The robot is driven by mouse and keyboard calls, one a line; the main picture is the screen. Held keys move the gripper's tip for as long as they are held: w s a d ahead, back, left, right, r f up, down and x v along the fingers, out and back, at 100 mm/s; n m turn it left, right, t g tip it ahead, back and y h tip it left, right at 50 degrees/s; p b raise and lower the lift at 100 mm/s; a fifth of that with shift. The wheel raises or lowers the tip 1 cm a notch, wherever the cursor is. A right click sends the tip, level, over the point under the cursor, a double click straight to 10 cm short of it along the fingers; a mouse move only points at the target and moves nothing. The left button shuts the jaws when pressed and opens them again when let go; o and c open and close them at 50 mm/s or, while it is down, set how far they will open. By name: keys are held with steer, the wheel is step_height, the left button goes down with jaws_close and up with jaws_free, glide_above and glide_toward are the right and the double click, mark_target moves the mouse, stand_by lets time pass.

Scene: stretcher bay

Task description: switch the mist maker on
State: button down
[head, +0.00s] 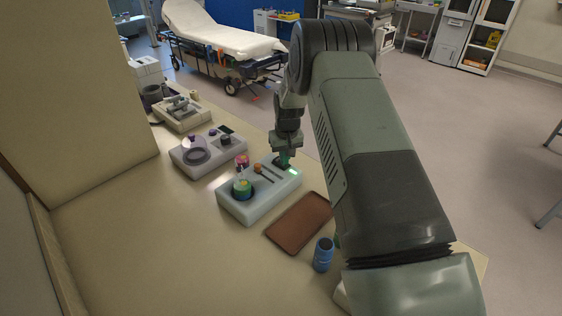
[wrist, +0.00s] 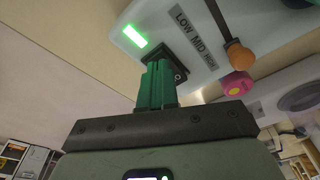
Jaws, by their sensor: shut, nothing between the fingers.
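A pale box-shaped device (head: 258,205), which looks like the mist maker, stands on the table with a round green-and-yellow vessel (head: 242,188) at its left end. No name on it is readable. In the wrist view its top (wrist: 160,15) carries a LOW MID HIGH label, an orange-tipped lever (wrist: 239,54), a dark switch (wrist: 182,66) and a lit green lamp (wrist: 135,36). My gripper (head: 284,160) is shut and empty, pointing down at the switch. Its green fingertips (wrist: 157,70) are at or against the switch and partly hide it; contact is unclear.
Behind stand a device with a clear dome (head: 195,147) and another pale device (head: 181,113). The table's left front is clear.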

step_height(320, 180, up, 7)
stand_by(0.8)
steer(key=s+d+r+t, duration=0.1)
steer(key=s+r, duration=0.4)
steer(key=r, duration=0.4)
steer(key=s+d+r+m, duration=0.1)
steer(key=s+d+r, duration=0.1)
steer(key=s+r, duration=0.45)
steer(key=s+d+r+t, duration=0.1)
steer(key=s+r, duration=0.3)
steer(key=r, duration=0.6)
steer(key=s+d+r+t, duration=0.1)
steer(key=s+r, duration=0.1)
steer(key=s, duration=1.1)
steer(key=s+d+r+m, duration=0.1)
steer(key=s+d+r, duration=0.1)
steer(key=s, duration=1.1)
steer(key=shift+s+d+r+m+t, duration=0.2)
steer(key=shift+s+m+t, duration=0.1)
steer(key=shift+t, duration=0.1)
